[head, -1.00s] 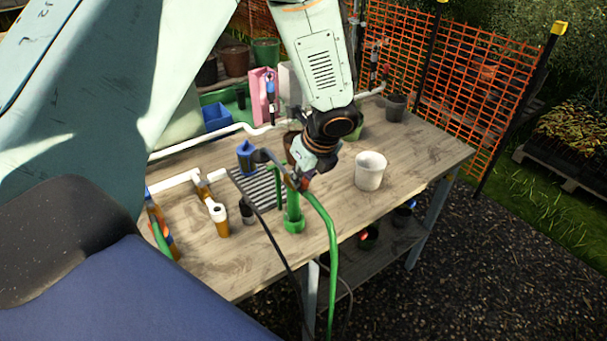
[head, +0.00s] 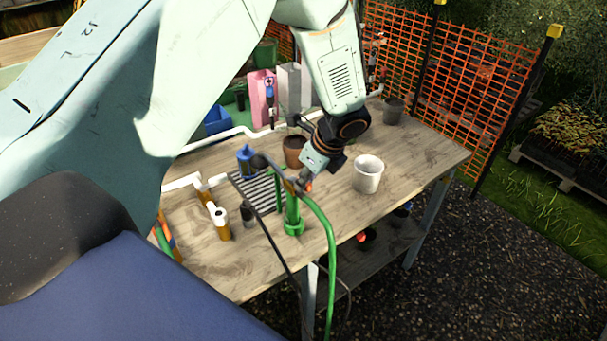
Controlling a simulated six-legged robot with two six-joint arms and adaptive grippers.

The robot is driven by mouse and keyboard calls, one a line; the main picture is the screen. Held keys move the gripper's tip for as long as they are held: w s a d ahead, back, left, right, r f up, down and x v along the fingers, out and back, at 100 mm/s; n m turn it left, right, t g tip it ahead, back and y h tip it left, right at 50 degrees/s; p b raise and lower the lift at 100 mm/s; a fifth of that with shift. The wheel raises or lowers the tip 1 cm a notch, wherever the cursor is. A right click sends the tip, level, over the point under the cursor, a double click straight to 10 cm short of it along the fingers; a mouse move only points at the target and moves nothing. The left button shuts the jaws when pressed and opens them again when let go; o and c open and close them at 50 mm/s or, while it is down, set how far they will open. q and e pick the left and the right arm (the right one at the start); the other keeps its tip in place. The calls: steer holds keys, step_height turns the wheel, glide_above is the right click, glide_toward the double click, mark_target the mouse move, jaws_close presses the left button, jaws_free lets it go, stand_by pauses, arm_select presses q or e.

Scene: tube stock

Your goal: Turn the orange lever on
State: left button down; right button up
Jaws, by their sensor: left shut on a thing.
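The orange lever (head: 309,186) shows as a small orange patch at the top of the green standpipe (head: 293,215), where a green hose bends down over the bench edge. My left gripper (head: 304,179) comes down from the upper right onto this spot. It is shut on the lever; its fingers hide most of the lever and the valve, so the lever's exact angle is not clear. My right gripper is not in view.
The wooden bench (head: 420,150) also holds a white pot (head: 368,174), a brown pot (head: 294,150), a blue bottle (head: 246,160) and a slatted grey tray (head: 262,195). The green hose (head: 331,250) hangs over the front edge. The bench's right part is mostly clear.

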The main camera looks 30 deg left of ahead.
arm_select(q)
steer(key=shift+w+a+n+g+h+b, duration=0.45)
steer(key=shift+w+n+g, duration=0.3)
steer(key=shift+n, duration=1.7)
steer(key=shift+w+a+n+g+h+b, duration=0.45)
steer(key=shift+w+n+g, duration=0.35)
steer(key=shift+n, duration=1.7)
steer(key=shift+w+a+n+g+h+b, duration=0.45)
steer(key=shift+w+n+g, duration=0.3)
steer(key=shift+n, duration=1.7)
steer(key=c, duration=1.3)
jaws_free()
steer(key=shift+s, duration=0.1)
steer(key=shift+r, duration=0.1)
steer(key=v, duration=1.2)
steer(key=shift+d, duration=0.1)
